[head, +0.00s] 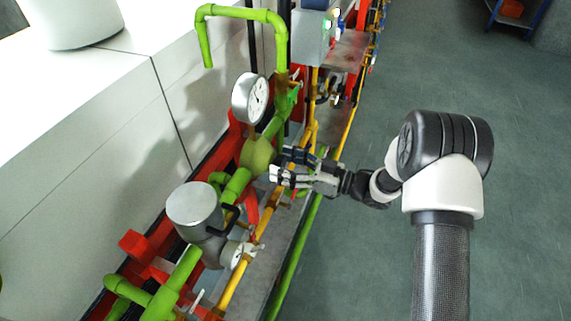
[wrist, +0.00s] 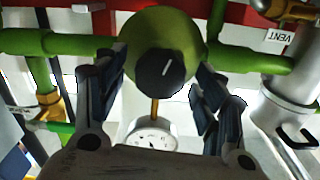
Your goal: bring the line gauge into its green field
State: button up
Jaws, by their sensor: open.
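A round green valve body (head: 257,155) sits on the green pipe. In the wrist view its black knob (wrist: 158,70) faces me, with a white line tilted slightly right of the picture's vertical. My gripper (head: 279,166) is open in front of the valve. In the wrist view its fingers (wrist: 161,78) stand either side of the knob, with gaps visible. A white round gauge (head: 252,98) stands above the valve in the head view. A gauge dial (wrist: 153,136) also shows below the knob in the wrist view. Its needle and any green field are too small to read.
A grey cylinder (head: 195,204) and a small dial (head: 243,254) are nearer along the pipe. Red beams, yellow pipes (head: 240,278) and a green hooked pipe (head: 242,13) crowd the line. The floor (head: 350,260) at right is clear.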

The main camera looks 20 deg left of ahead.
jog(key=shift+c, duration=0.5)
jog(key=c, duration=1)
jog(key=shift+o, duration=0.2)
jog(key=shift+n, duration=0.3)
jog(key=n+b, duration=0.2)
jog(key=n, duration=0.1)
jog(key=shift+f, duration=0.1)
jog(key=shift+n+b, duration=0.85)
jog(key=shift+n, duration=0.25)
